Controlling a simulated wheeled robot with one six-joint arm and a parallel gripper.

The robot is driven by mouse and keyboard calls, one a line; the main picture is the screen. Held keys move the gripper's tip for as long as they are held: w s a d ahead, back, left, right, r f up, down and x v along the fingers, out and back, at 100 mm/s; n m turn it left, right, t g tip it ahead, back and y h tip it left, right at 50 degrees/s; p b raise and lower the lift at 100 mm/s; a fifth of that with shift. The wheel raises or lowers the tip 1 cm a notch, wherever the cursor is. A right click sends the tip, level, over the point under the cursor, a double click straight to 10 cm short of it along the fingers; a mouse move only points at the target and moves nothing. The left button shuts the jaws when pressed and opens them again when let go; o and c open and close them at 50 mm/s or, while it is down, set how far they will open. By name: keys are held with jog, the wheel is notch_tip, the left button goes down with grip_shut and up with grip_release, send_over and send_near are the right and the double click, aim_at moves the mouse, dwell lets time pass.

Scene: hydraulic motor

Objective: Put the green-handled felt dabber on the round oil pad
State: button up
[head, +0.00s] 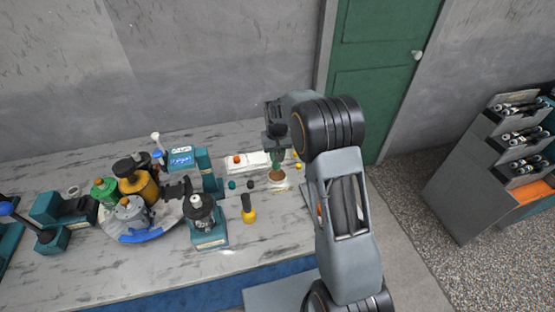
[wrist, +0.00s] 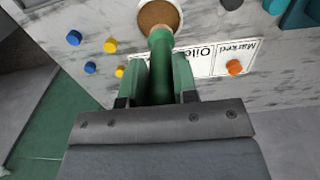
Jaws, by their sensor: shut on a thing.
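The felt dabber with its green handle (wrist: 160,82) is held upright between the two fingers of my gripper (wrist: 160,66). In the head view my gripper (head: 277,148) is directly above the pad (head: 277,174), and the dabber is mostly hidden by the gripper.
A white card marked "Oiled" and "Marked" (wrist: 220,58) lies beside the pad, with an orange knob (wrist: 234,67) on it. Blue and yellow knobs (wrist: 110,46) lie left of it. A yellow-based bottle (head: 248,212) and a teal-based fixture (head: 208,240) stand left of the pad.

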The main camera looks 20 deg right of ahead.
aim_at(278, 165)
jog(key=shift+w+d+f+p, duration=0.1)
jog(key=shift+d+f+p, duration=0.2)
jog(key=shift+f, duration=0.3)
jog(key=shift+a+f+p, duration=0.1)
jog(key=shift+f+p, duration=0.2)
jog(key=shift+f, duration=0.9)
jog(key=shift+f, duration=0.1)
jog(key=o, duration=0.9)
jog(key=shift+o, duration=0.2)
